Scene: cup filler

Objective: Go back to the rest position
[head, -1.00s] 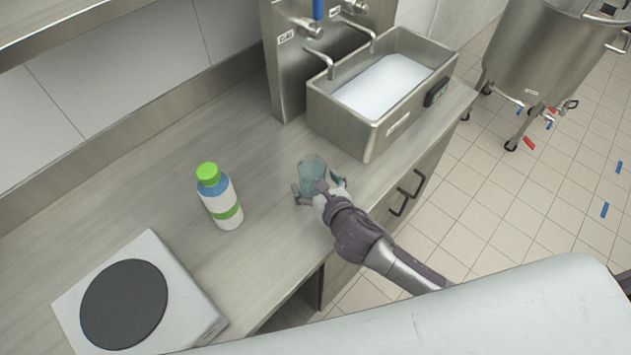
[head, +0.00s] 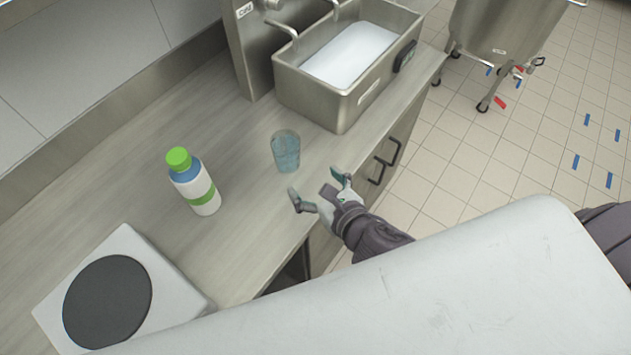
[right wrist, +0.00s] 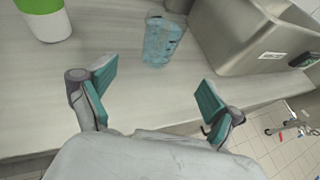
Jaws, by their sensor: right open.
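My right gripper (head: 318,188) is open and empty at the front edge of the counter. Its two teal-padded fingers (right wrist: 155,95) are spread wide in the right wrist view. A bluish clear glass (head: 286,151) stands upright on the counter, beyond the fingertips and apart from them. The glass also shows in the right wrist view (right wrist: 161,42). My left gripper is not in view.
A bottle with a green cap (head: 195,183) stands left of the glass. A hot plate (head: 176,281) is at lower left. A steel sink basin (head: 337,106) stands behind right. A wheeled steel tank (head: 505,28) is on the tiled floor (head: 520,135).

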